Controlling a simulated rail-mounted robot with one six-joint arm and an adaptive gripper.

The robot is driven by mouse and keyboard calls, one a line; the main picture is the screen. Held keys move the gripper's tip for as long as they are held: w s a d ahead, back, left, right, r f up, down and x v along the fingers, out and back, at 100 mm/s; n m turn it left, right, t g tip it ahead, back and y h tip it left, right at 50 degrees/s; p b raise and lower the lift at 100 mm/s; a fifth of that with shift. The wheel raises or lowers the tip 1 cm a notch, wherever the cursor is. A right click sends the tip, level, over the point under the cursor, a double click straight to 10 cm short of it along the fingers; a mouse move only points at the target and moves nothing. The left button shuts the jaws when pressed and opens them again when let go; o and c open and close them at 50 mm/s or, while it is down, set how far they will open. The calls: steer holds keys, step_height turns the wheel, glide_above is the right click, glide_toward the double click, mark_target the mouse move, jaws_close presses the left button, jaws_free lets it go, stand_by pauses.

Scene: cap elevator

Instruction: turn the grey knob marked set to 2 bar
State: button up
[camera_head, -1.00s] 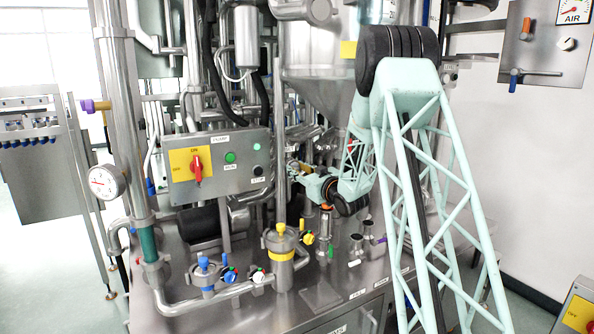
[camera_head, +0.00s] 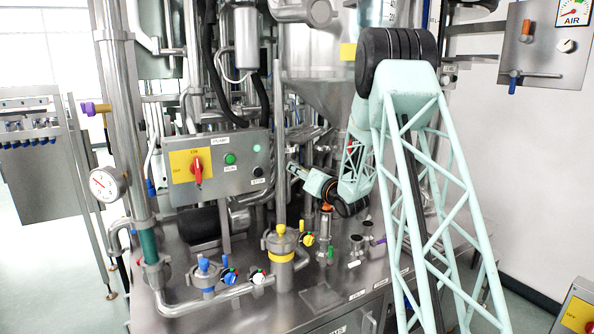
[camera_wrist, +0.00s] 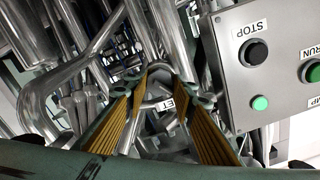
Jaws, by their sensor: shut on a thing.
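My gripper (camera_wrist: 160,92) shows in the wrist view as two fingers with yellow inner pads, closing around the grey knob (camera_wrist: 159,69). Only the knob's rounded grey rim shows between the fingertips. A white label (camera_wrist: 181,104) with the letters "ET" readable lies just behind, partly covered by a finger. In the head view my gripper (camera_head: 293,168) reaches left into the pipework, right of the grey control box. The knob cannot be made out there, and no pressure reading for it is legible.
The control box (camera_head: 222,195) with a red switch, green button and black stop button is close to my gripper; it also fills the right of the wrist view (camera_wrist: 240,108). Steel pipes crowd around. Yellow-topped (camera_head: 280,240) and blue-topped (camera_head: 205,272) valves stand below.

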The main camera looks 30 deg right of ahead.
steer(key=shift+d+f+m+p, duration=0.1)
steer(key=shift+m+p, duration=1.85)
steer(key=shift+m, duration=3.75)
steer(key=o, duration=0.8)
steer(key=shift+s, duration=0.15)
steer(key=s, duration=1.1)
steer(key=shift+s+d, duration=0.35)
steer(key=shift+s, duration=0.05)
steer(key=shift+a, duration=0.1)
